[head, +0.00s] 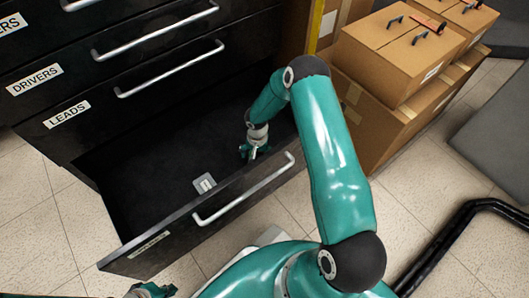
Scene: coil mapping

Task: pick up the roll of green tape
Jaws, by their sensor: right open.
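I cannot make out a roll of green tape in the head view. My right gripper (251,151) is open inside the pulled-out bottom drawer (130,205), toward its right end. The gripper is small here, and nothing can be seen held in it. Its teal arm crosses the middle of the view and hides part of the drawer's right side. A small light-grey piece (204,183) lies on the drawer's dark floor, left of and nearer than this gripper. My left gripper (150,291) shows only partly at the bottom edge, outside the drawer; its jaws are not clear.
The black cabinet has closed drawers above, with labels reading DRIVERS (35,80) and LEADS (67,114). The open drawer's front has a long silver handle (243,190). Cardboard boxes (385,65) stand to the right. A black tube (440,238) runs across the tiled floor at lower right.

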